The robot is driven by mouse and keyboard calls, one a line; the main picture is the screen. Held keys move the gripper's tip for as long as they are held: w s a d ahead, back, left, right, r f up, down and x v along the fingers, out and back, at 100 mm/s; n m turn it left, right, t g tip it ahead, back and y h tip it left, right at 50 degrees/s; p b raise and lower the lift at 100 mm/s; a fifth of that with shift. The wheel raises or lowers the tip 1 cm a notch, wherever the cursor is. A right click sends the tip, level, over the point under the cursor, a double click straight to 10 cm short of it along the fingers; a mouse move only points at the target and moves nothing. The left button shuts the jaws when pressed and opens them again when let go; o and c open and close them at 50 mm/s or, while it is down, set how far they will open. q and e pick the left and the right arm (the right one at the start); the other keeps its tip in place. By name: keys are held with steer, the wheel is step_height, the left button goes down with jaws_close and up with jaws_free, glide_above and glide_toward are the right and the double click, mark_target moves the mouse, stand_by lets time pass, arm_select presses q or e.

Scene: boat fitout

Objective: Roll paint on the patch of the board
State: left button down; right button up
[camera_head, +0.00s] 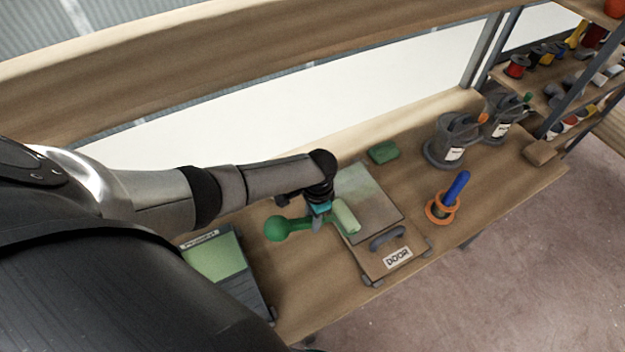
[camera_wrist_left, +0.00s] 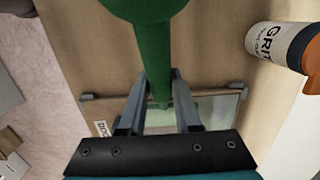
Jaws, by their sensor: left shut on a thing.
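My left gripper (camera_head: 319,216) is shut on the green handle of a paint roller (camera_head: 345,217). The handle's round end points left and the pale green roller sleeve is on the right. The sleeve overlaps the left edge of the board (camera_head: 375,262), which has a DOOR label, a dark handle and a greyish-green patch (camera_head: 373,205). I cannot tell whether the sleeve touches it. In the left wrist view the green handle (camera_wrist_left: 150,8) runs between the fingers (camera_wrist_left: 158,105). A paint tray (camera_head: 213,256) with green paint lies left of the gripper. My right gripper is not in view.
A green block (camera_head: 383,152) lies behind the board. A blue-handled tool (camera_head: 455,188) stands in an orange ring to the right. Two grey cans (camera_head: 444,150) stand at the bench's far right. A shelf (camera_head: 545,98) with spools rises beyond. My arm hides part of the bench.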

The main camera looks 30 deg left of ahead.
mark_target(329, 217)
arm_select(q)
steer(key=shift+f+b, duration=0.5)
steer(key=shift+f, duration=0.15)
steer(key=w+d+b, duration=0.2)
steer(key=w, duration=0.1)
steer(key=shift+w+f, duration=0.1)
steer(key=shift+w+d+b, duration=0.25)
steer(key=shift+w+b, duration=0.2)
steer(key=shift+b, duration=0.05)
steer(key=shift+r, duration=0.25)
steer(key=shift+w, duration=0.15)
